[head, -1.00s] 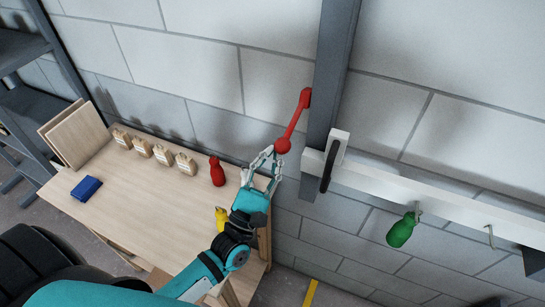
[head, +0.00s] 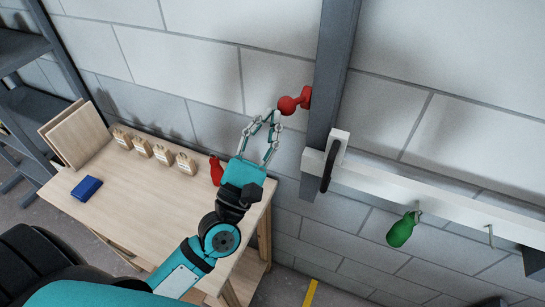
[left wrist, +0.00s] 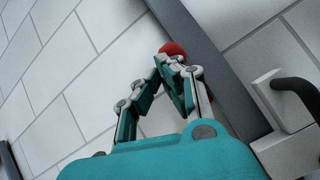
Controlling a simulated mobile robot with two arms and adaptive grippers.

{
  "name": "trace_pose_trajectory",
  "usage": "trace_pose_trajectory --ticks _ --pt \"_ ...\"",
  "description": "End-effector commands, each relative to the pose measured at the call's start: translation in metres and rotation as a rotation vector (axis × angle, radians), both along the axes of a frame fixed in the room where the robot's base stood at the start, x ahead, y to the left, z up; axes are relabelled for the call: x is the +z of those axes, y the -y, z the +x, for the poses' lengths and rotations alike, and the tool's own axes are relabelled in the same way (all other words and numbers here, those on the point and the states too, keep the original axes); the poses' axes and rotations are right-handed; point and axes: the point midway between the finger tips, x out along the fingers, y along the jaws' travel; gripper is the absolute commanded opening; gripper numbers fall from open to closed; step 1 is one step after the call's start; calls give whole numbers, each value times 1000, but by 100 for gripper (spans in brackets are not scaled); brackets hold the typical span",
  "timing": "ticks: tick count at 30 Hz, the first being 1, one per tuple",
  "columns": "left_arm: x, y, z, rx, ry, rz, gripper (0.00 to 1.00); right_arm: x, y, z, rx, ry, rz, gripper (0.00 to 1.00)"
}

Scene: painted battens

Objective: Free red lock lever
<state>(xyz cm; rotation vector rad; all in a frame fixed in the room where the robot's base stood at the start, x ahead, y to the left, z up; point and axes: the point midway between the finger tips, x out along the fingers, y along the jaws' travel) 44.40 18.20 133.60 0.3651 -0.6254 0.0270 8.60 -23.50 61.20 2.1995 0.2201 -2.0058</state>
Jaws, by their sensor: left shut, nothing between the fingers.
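The red lock lever (head: 291,104) is mounted on the grey upright post (head: 333,80). Its knob end points left and toward me. My left gripper (head: 272,116) is shut and empty, with its fingertips right at the knob, just below and left of it; I cannot tell whether they touch. In the left wrist view the red knob (left wrist: 172,48) shows just beyond the fingertips (left wrist: 168,60), which hide part of the lever. My right gripper is not in view.
A white batten (head: 440,197) with a black handle (head: 327,170) runs right from the post. A green bottle-shaped thing (head: 402,230) hangs from it on a hook.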

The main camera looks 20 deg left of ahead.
Motion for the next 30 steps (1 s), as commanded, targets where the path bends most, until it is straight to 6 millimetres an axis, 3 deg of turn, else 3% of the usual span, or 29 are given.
trace_pose_trajectory --ticks 3,12,30 --pt "17 -1 5 2 4 -4 0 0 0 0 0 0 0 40" --pt "44 0 19 2 2 -4 0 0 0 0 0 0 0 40" --pt "58 0 28 -1 1 1 0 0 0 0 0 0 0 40"
